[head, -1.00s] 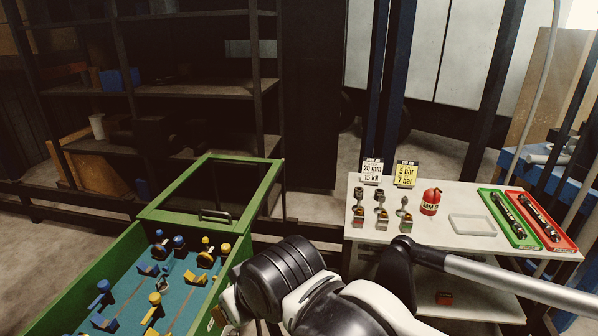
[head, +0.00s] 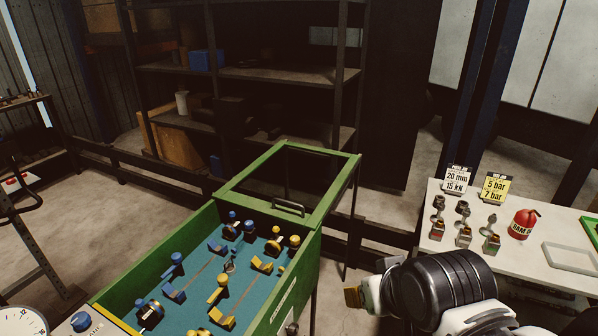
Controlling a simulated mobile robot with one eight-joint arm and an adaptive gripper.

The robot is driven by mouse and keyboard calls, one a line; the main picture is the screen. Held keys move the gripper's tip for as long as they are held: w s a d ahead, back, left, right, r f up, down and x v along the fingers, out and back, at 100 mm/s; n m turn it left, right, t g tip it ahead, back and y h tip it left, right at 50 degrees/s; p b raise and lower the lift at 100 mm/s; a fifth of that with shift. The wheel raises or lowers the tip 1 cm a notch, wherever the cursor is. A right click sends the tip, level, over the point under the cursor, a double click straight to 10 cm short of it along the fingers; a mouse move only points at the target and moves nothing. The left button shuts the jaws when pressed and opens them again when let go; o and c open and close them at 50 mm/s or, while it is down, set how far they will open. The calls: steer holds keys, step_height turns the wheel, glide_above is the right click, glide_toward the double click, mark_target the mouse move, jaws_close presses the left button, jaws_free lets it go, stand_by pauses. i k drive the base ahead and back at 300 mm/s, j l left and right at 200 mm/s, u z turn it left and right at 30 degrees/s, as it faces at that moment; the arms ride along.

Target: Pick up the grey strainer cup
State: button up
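I cannot pick out the grey strainer cup with certainty. A pale grey cup-shaped vessel (head: 182,103) stands on a dark rack shelf at the back left, too small to show any strainer holes. Small grey metal fittings (head: 438,208) stand on the white table at right. A small grey piece (head: 230,266) sits among blue and yellow parts in the green-framed box. My arm crosses the lower right. At its end a small brownish piece (head: 354,297) shows in front of the white table, beside the box. My gripper's fingers are mostly hidden, and their opening cannot be seen.
The green box (head: 172,247) has its framed lid (head: 236,178) raised at the back. The white table (head: 520,260) holds a red canister (head: 523,224), two sign cards (head: 495,187) and an empty pale tray (head: 572,258). A dial (head: 22,321) is at the lower left. Floor is open at left.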

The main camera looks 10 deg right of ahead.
mark_target(229, 268)
steer(key=z, duration=2)
steer(key=u, duration=2.75)
steer(key=i+l+u, duration=0.85)
steer(key=u, duration=0.15)
steer(key=l, duration=0.1)
